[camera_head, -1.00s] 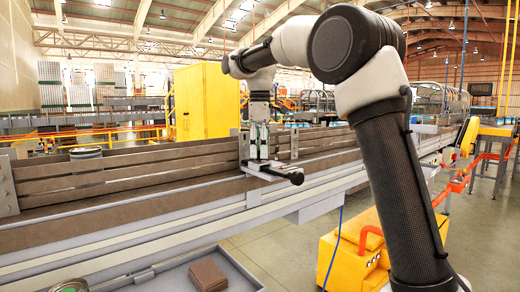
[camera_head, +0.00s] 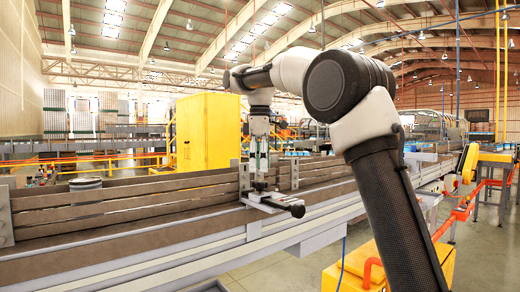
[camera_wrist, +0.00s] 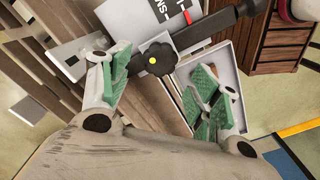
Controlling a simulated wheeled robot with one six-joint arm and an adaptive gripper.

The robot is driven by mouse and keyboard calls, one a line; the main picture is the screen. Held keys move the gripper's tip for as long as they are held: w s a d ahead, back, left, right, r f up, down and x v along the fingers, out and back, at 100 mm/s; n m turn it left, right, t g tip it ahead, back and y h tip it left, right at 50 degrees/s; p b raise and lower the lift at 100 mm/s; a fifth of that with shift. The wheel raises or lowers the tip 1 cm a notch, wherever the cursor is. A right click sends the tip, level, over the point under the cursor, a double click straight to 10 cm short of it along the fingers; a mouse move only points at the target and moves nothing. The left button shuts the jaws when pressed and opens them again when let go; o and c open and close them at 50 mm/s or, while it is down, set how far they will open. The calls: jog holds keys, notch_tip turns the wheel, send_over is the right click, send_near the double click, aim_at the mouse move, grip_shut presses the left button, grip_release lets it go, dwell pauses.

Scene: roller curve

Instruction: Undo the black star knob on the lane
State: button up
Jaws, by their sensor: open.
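The black star knob (camera_wrist: 156,59) has a lobed rim and a yellow dot at its centre. In the wrist view it sits on a pale metal plate of the lane, beside a black bar (camera_wrist: 205,35). My gripper (camera_wrist: 162,88) is open, with green pads on both fingers. The knob shows between the fingers, close to the left one; whether they touch I cannot tell. In the head view my gripper (camera_head: 260,184) hangs straight down over the bracket on the lane. The bracket's black handle (camera_head: 296,211) sticks out toward the front; the knob cannot be made out there.
The lane (camera_head: 120,240) runs across the picture with brown side boards. A yellow cabinet (camera_head: 207,130) stands behind it. A yellow machine (camera_head: 375,270) stands on the floor in front. In the wrist view a grey tray (camera_wrist: 235,88) and brown wooden crates (camera_wrist: 275,50) lie beyond the right finger.

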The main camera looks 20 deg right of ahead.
aim_at(260, 181)
notch_tip(260, 181, up, 7)
jog(key=shift+f, duration=0.15)
dwell(0.4)
jog(key=s+d+f+m+t, duration=0.1)
jog(key=s+d+m, duration=0.4)
jog(key=s, duration=0.4)
jog(key=s+d+f+m+t, duration=0.1)
jog(key=s+d+f+m, duration=0.3)
jog(key=s+f, duration=0.7)
jog(key=s+d+f+m+t, duration=0.2)
jog(key=s+d+f+m, duration=0.2)
jog(key=s+f, duration=0.7)
jog(key=shift+s+d+m, duration=0.3)
jog(key=shift+s+d, duration=0.45)
jog(key=shift+s, duration=0.4)
